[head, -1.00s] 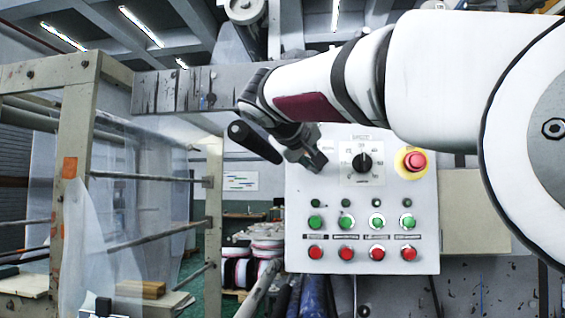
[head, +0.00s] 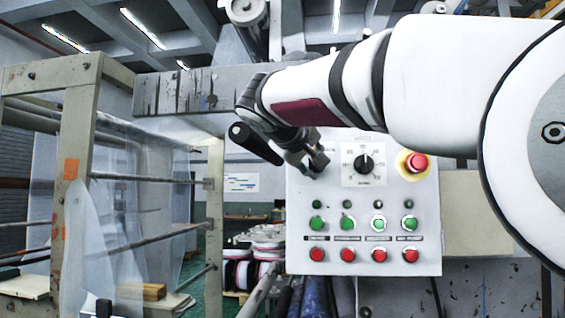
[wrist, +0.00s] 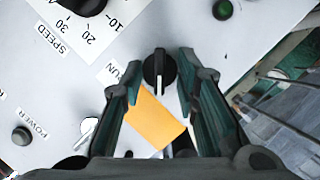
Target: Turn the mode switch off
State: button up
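A black rotary switch (wrist: 158,70) with a white pointer line sits on the light grey panel, beside a partly covered label reading RUN; I take it for the mode switch. My gripper (wrist: 159,62) is open, with one finger on each side of this knob. I cannot tell whether either finger touches it. An orange-yellow tag (wrist: 157,122) lies between the fingers, just below the knob, and hides part of the panel.
The panel (head: 300,240) also carries a speed dial (head: 363,163), a red emergency button (head: 416,162), and rows of green and red buttons below. A metal frame (head: 80,120) stands to the left.

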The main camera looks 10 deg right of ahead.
jog(key=shift+s, duration=0.1)
jog(key=v, duration=1.2)
jog(key=s+d+f+m+g+y, duration=0.1)
jog(key=s+d+f+g+y, duration=0.1)
jog(key=s+f, duration=0.6)
jog(key=s+d+f+m+g+y, duration=0.1)
jog(key=s+f, duration=0.8)
jog(key=f, duration=0.9)
jog(key=s+d+f+g+y, duration=0.3)
jog(key=s+f, duration=0.5)
jog(key=f, duration=0.5)
jog(key=d+y, duration=0.1)
jog(key=y, duration=0.1)
jog(key=shift+s+d+f+m+g+y, duration=0.15)
jog(key=shift+d+f+m+g+y, duration=0.15)
jog(key=shift+m+g, duration=0.1)
